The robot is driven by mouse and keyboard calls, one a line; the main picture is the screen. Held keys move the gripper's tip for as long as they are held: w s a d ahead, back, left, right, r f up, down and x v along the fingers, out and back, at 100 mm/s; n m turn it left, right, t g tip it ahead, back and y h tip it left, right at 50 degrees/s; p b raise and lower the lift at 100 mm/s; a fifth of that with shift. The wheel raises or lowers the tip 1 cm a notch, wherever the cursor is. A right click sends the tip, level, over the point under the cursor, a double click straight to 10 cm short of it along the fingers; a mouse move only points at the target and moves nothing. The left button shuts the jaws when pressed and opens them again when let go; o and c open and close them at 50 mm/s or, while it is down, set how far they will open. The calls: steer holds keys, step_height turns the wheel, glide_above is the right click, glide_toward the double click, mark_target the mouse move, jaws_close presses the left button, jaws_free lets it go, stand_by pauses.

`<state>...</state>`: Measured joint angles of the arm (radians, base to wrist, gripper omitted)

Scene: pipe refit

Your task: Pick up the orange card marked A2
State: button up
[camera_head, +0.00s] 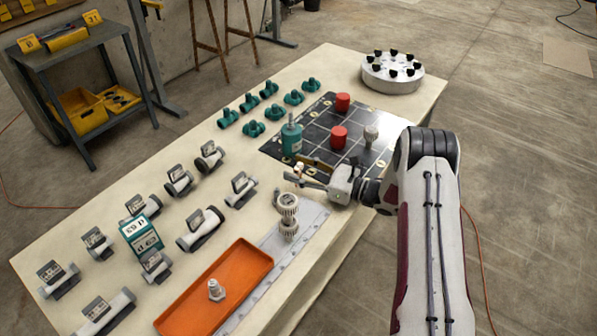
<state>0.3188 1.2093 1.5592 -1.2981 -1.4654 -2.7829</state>
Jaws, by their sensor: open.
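I cannot make out an orange card marked A2. A thin yellow-brown strip (317,164) lies by my gripper at the near edge of the black gridded mat (312,112); I cannot tell what it is. My gripper (297,175) is open, with its fingers pointing left, near the mat's front corner. I see nothing between the fingers. A teal and white card (141,236) with dark characters stands tilted among the grey pipe pieces on the left.
The mat bears red cylinders (338,137), a teal canister (292,138) and a pale knobbed piece (371,134). Close by stand a ribbed metal fitting (288,206) and an orange tray (258,252). Teal fittings (269,89) and a round grey holder (393,77) sit farther back.

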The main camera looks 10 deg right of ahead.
mark_target(297, 166)
steer(key=shift+w+a, duration=0.15)
steer(key=shift+a, duration=0.05)
stand_by(0.4)
steer(key=c, duration=0.9)
steer(key=shift+r, duration=0.15)
step_height(297, 166, up, 18)
steer(key=shift+f, duration=0.15)
stand_by(0.3)
stand_by(0.5)
